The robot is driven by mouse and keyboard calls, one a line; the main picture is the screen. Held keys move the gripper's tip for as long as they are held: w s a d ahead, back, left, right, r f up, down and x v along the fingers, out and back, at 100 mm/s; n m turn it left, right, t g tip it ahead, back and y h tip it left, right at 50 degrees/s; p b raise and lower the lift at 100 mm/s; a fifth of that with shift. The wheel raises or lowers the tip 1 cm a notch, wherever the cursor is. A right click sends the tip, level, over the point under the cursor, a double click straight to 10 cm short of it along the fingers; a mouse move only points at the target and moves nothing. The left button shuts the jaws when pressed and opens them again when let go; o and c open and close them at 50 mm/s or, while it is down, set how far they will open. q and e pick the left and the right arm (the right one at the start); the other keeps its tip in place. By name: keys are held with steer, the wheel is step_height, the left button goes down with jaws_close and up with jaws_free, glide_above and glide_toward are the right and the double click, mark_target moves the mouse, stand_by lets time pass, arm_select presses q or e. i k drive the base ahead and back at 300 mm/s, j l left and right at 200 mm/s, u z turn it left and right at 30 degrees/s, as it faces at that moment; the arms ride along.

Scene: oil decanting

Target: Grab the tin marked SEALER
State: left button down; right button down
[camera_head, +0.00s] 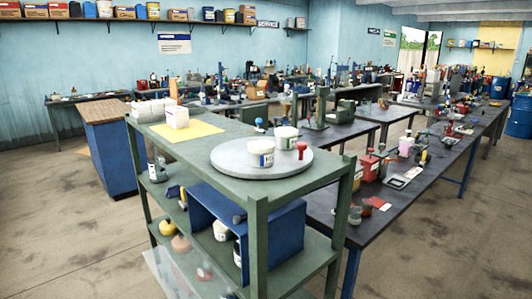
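A white tin (261,152) with a dark-marked label stands near the front of a round grey turntable-like disc (236,169) on top of a green shelf rack. A second white tin (286,137) stands behind it to the right. Another white tin (221,230) and a partly hidden pale container (238,252) are at a blue open-fronted box (283,234) on the shelf below. The labels are too small to read, so I cannot tell which tin is marked SEALER. Neither of my grippers is in view.
A red-topped object (301,150) and a blue-topped one (259,126) stand by the tins on the disc. A white box (177,117) sits on a yellow sheet (203,129). A cluttered dark bench (405,199) flanks the rack's right side. Floor (440,260) is open at front right.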

mark_target(222, 234)
steer(key=i+j+z, duration=0.2)
steer(key=j+z, duration=0.2)
steer(key=j, duration=0.6)
steer(key=j+z, duration=0.4)
steer(key=j, duration=0.65)
steer(key=i, duration=0.05)
